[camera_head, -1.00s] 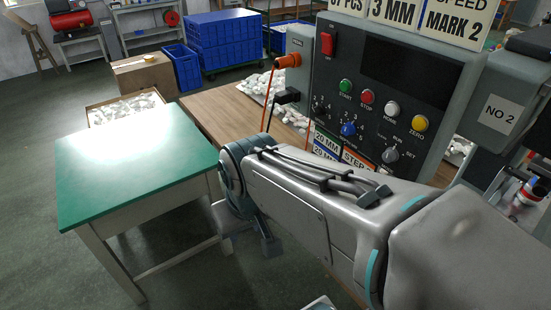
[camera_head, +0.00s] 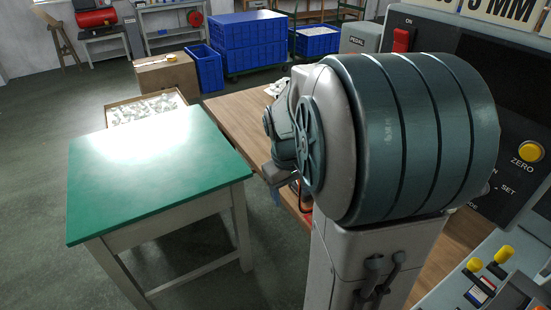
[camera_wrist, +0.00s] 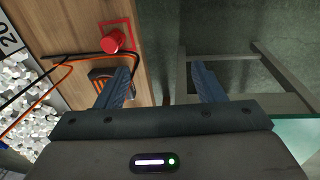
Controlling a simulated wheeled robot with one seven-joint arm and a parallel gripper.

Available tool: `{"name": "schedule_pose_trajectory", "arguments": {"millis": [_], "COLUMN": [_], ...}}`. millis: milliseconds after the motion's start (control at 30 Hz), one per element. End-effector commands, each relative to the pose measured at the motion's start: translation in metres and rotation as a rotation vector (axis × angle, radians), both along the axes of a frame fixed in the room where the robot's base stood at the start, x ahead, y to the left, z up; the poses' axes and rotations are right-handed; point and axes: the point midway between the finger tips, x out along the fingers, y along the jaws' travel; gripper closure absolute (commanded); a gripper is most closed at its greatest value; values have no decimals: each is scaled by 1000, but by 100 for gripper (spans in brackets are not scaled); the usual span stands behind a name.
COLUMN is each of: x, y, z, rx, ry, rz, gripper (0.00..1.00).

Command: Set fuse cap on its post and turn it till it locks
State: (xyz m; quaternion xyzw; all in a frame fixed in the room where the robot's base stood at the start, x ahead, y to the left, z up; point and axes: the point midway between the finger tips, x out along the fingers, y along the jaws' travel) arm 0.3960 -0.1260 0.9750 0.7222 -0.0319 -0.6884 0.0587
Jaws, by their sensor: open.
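A red round piece (camera_wrist: 113,41), which looks like the fuse cap, is on the wooden bench top inside a red square outline in the wrist view. My gripper (camera_wrist: 160,68) is open and empty. Its left finger is nearest the red piece, with a visible gap between them. The right finger is over the floor beyond the bench edge. I cannot make out the fuse post; my arm covers the printer's left side in the head view.
Black and orange cables (camera_wrist: 50,85) cross the bench near a dark slotted block partly behind the left finger. White parts lie in a heap at left. A green-topped table (camera_head: 150,165) stands beside the wooden bench (camera_head: 235,125). The printer panel (camera_head: 510,110) is at right.

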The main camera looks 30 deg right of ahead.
Motion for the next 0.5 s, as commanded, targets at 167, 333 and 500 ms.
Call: {"name": "schedule_pose_trajectory", "arguments": {"millis": [167,333,500], "x": [21,28,29], "y": [-67,-109,-130], "z": [-64,-99,-115], "rx": [53,98,122], "ry": [52,58,53], "rz": [-1,6,7], "gripper": [38,38,38]}}
